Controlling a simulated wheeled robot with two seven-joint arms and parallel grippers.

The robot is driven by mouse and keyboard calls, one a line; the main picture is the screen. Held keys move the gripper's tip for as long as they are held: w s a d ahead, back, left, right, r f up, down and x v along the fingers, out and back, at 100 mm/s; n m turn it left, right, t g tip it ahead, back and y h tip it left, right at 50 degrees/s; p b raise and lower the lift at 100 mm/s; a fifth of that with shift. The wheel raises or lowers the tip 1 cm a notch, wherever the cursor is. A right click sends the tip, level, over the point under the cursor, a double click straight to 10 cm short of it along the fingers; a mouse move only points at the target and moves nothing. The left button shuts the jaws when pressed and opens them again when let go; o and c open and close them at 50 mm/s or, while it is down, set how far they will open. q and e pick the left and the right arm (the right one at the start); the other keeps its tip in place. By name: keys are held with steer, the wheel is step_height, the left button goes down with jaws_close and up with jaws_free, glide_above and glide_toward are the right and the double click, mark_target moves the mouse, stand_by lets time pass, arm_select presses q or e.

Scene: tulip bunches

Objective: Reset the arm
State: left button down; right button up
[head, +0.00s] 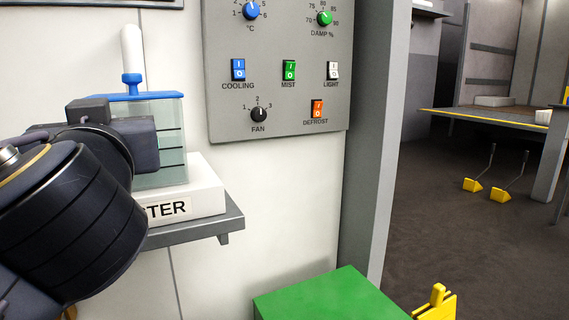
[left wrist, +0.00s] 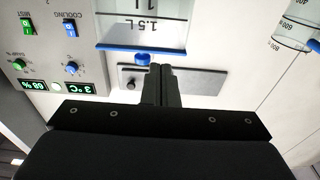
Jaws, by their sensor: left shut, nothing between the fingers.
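My left arm (head: 70,210) comes in from the left in the head view and covers part of the shelf and the water container. Its fingertips are not clear there. In the left wrist view my left gripper (left wrist: 161,72) is shut, with its two dark fingers together and nothing between them. The fingertips appear close to a blue knob (left wrist: 143,59) below a clear container (left wrist: 140,20) marked 1.5 L; I cannot tell whether they touch it. My right gripper is in neither view.
A grey control panel (head: 225,118) with knobs and rocker switches is on the wall. A blue-lidded container (head: 172,145) stands on a white base over a grey shelf (head: 195,235). A green box (head: 330,298) is below. Open floor (head: 430,210) lies at right.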

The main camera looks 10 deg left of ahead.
arm_select(q)
step_height(320, 180, down, 21)
steer(key=m+g+h+p, duration=0.2)
steer(key=m+g+h, duration=0.3)
steer(key=h, duration=0.1)
steer(key=s+d+f+g+h+p, duration=0.1)
steer(key=s+d+f+h, duration=0.2)
steer(key=f, duration=0.3)
steer(key=s+d+f+m+g+h+p, duration=0.1)
steer(key=s+d+f+g+h, duration=0.15)
steer(key=f, duration=0.35)
steer(key=s+d+f+g+h+p, duration=0.1)
steer(key=s+d+f+h, duration=0.1)
steer(key=d+f+h, duration=0.3)
step_height(320, 180, up, 36)
steer(key=a+p, duration=0.1)
steer(key=p, duration=3.6)
steer(key=shift+s+y+p, duration=0.35)
steer(key=shift+a, duration=0.1)
